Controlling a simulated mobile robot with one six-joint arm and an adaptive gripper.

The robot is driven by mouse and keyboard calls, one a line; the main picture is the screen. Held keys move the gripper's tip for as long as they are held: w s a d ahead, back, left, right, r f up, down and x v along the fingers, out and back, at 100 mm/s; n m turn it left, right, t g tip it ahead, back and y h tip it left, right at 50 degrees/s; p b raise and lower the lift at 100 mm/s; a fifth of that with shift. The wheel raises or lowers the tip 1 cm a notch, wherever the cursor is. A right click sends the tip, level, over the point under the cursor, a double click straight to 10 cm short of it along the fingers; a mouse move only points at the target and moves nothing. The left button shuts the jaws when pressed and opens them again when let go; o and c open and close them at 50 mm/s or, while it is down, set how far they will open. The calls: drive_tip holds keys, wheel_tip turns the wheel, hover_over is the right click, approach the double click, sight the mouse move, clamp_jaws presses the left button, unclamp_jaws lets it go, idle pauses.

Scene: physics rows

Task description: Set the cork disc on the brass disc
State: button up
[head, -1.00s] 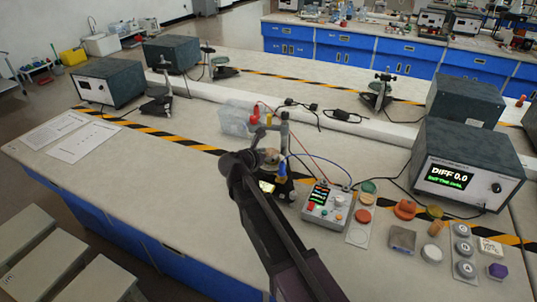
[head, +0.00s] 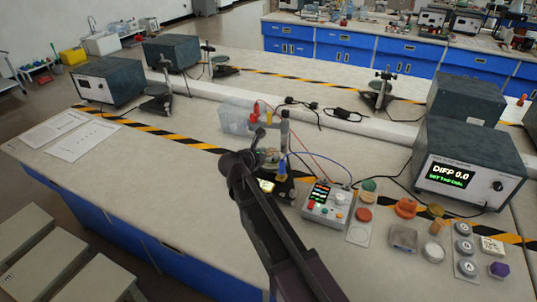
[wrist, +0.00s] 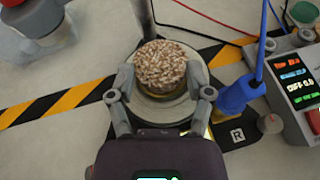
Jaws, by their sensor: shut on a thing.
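The cork disc (wrist: 160,62), speckled brown and round, sits between the two fingers of my gripper (wrist: 160,84) in the wrist view. The fingers are shut on it from left and right. A narrow gold-brown band, perhaps the brass disc (wrist: 165,90), shows under the cork's near edge, above a pale round plate (wrist: 167,110). I cannot tell whether cork and band touch. In the head view my arm hides most of the gripper and this spot.
A control box (head: 326,204) with a lit screen and a blue cable stand close to the right. A clear bin (head: 237,117) is behind. Several small discs and blocks lie farther right, before a meter (head: 465,165) reading DIFF 0.0.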

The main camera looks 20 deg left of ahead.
drive_tip(key=shift+f, duration=0.15)
drive_tip(key=o, duration=0.8)
drive_tip(key=shift+c, duration=0.2)
drive_tip(key=shift+r+p, duration=3.45)
drive_tip(key=shift+r, duration=0.1)
